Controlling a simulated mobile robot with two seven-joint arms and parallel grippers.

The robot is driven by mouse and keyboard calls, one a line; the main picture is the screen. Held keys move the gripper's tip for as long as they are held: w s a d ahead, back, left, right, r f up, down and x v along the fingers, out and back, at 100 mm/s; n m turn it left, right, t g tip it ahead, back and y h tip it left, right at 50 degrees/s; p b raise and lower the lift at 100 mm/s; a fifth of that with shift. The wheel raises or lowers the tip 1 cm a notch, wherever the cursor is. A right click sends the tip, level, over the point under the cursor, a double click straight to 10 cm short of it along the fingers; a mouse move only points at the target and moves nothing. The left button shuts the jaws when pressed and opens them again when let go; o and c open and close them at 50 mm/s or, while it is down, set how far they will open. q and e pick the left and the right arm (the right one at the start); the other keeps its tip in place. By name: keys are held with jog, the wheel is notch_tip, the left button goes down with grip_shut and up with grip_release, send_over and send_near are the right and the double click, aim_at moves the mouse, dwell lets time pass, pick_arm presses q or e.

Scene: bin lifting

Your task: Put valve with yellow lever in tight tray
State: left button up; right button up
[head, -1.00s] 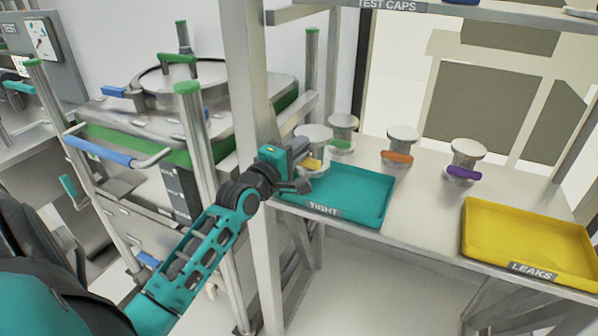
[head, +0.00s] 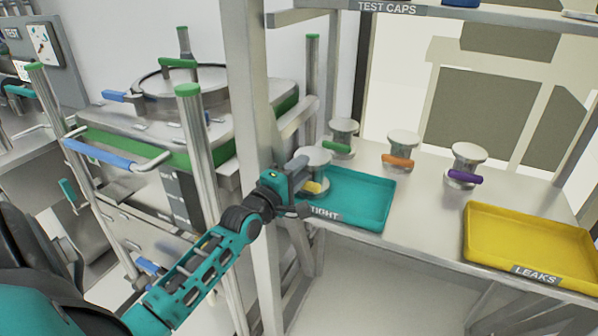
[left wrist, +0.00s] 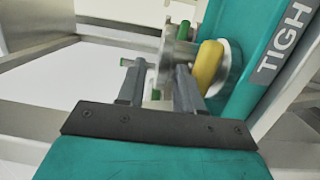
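The valve with the yellow lever (head: 315,160) stands upright at the left end of the teal tight tray (head: 362,199). My left gripper (head: 301,186) is beside it on its left. In the left wrist view the valve's yellow lever (left wrist: 207,67) and round metal flanges lie just beyond the fingertips (left wrist: 160,72). The fingers are spread, with a gap visible between them, around the height of the valve's top flange. Part of the tray's left edge is hidden by my gripper. My right gripper is not in view.
Valves with a green lever (head: 338,147), an orange lever (head: 397,162) and a purple lever (head: 464,176) stand on the table behind the trays. The yellow leaks tray (head: 520,243) is empty at the right. A shelf post (head: 254,130) rises close to my left arm.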

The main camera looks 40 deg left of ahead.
pick_arm(q)
jog(key=shift+f, duration=0.2)
jog(key=shift+s, duration=0.2)
jog(key=s+d, duration=0.1)
jog(key=s, duration=1)
jog(key=s+d+f+m+g+h, duration=0.1)
jog(key=s+d+f+m+g, duration=0.2)
jog(key=d+f+m, duration=0.7)
jog(key=s+d+f+m+g+h, duration=0.2)
jog(key=s+d+f+m+g, duration=0.2)
jog(key=s+d+f+m, duration=0.3)
jog(key=d+f+m, duration=0.3)
jog(key=m, duration=0.1)
jog(key=shift+s+d+f+m+g+h, duration=0.15)
jog(key=shift+d+f+m+g+h, duration=0.1)
jog(key=shift+m+g+h, duration=0.05)
jog(key=shift+a, duration=0.1)
